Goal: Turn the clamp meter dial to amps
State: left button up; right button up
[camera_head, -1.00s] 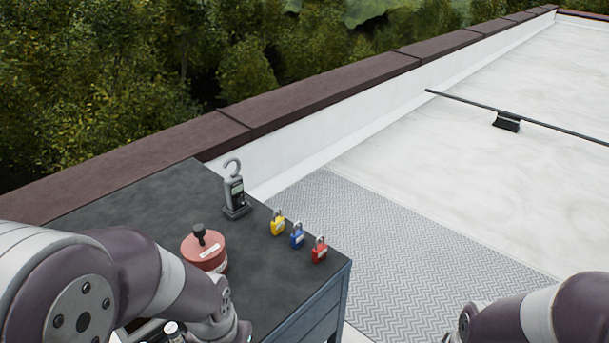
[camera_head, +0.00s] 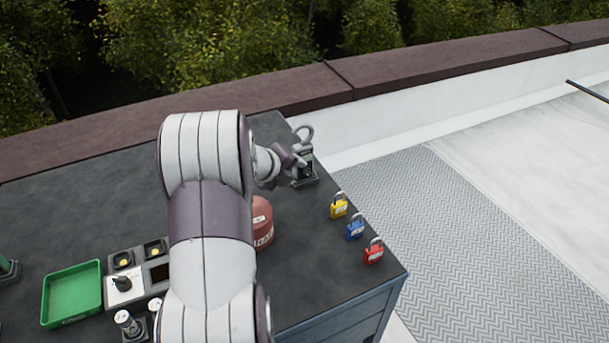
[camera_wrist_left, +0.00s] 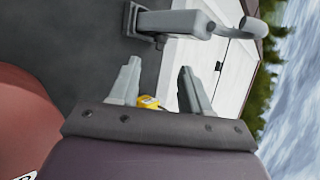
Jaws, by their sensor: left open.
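The grey clamp meter (camera_head: 304,166) stands upright in its stand at the back right edge of the dark table, its hook-shaped jaw on top. In the left wrist view the clamp meter (camera_wrist_left: 180,22) lies across the top of the picture, beyond the fingertips, and its dial cannot be made out. My left gripper (camera_head: 290,163) is close beside the meter in the head view, its fingers small and partly unclear. In the left wrist view its two fingers (camera_wrist_left: 158,85) are spread apart with nothing between them. My right gripper is not in view.
A red round container (camera_head: 263,224) stands behind my left arm, partly hidden. Yellow (camera_head: 339,208), blue (camera_head: 355,229) and red (camera_head: 374,254) padlocks line the table's right edge. A green tray (camera_head: 73,294) and a grey holder (camera_head: 137,275) are at the left front. The dark table (camera_head: 60,205) has bare room behind them.

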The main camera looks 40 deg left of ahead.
aim_at(306, 173)
pick_arm(q)
jog(key=x, duration=0.7)
jog(key=shift+w+f+b, duration=0.1)
jog(key=shift+b, duration=0.3)
